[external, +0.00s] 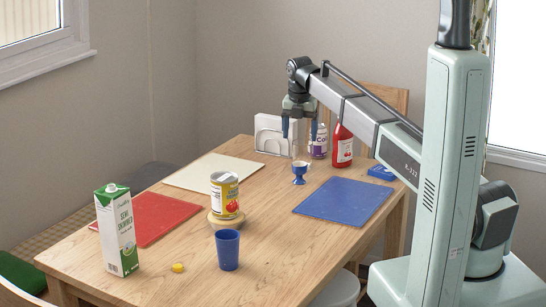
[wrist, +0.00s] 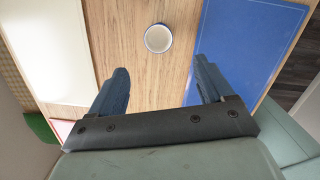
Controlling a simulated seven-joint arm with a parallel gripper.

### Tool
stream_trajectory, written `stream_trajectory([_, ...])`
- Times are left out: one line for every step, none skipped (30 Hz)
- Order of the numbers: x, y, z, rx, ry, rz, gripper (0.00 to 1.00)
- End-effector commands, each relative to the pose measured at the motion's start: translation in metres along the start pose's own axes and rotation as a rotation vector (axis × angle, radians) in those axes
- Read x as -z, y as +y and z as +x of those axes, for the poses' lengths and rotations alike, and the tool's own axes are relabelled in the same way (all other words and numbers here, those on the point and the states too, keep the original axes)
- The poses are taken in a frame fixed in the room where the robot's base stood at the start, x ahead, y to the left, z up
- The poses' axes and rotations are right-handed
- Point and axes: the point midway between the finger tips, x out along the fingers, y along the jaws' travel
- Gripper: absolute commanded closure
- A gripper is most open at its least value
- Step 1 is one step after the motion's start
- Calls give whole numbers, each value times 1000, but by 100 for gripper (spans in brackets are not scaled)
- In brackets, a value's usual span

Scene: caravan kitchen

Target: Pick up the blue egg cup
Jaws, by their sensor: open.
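The blue egg cup (external: 299,174) stands upright on the wooden table, between the cream mat and the blue mat. In the wrist view a round, pale-centred top (wrist: 158,38) shows in the same gap, which fits the egg cup seen from above. My gripper (external: 299,134) hangs pointing down, above the egg cup in the external view, with clear space between. Its two blue fingers are apart and empty. In the wrist view the gripper (wrist: 162,75) has the round top a little beyond its fingertips, roughly centred between them.
The blue mat (external: 345,201) lies right of the egg cup, the cream mat (external: 212,172) left. Nearer are a tomato can (external: 224,195), blue tumbler (external: 228,250) and milk carton (external: 117,230).

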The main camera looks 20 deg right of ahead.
Motion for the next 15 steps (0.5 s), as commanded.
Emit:
stream_trajectory([0,0,0,-1,-1,-40,20])
stream_trajectory([0,0,0,-1,-1,-63,20])
stream_trajectory([0,0,0,-1,-1,-88,20])
stream_trajectory([0,0,0,-1,-1,-103,20])
stream_trajectory([0,0,0,-1,-1,-114,20])
stream_trajectory([0,0,2,-1,0,-125,20])
stream_trajectory([0,0,4,-1,0,-131,20])
stream_trajectory([0,0,6,0,1,-134,20])
stream_trajectory([0,0,10,0,1,-136,20])
stream_trajectory([0,0,14,0,1,-137,20])
stream_trajectory([0,0,18,0,1,-136,20])
stream_trajectory([0,0,25,0,1,-136,20])
stream_trajectory([0,0,30,0,1,-135,20])
stream_trajectory([0,0,36,1,2,-135,20])
stream_trajectory([0,0,42,0,2,-135,20])
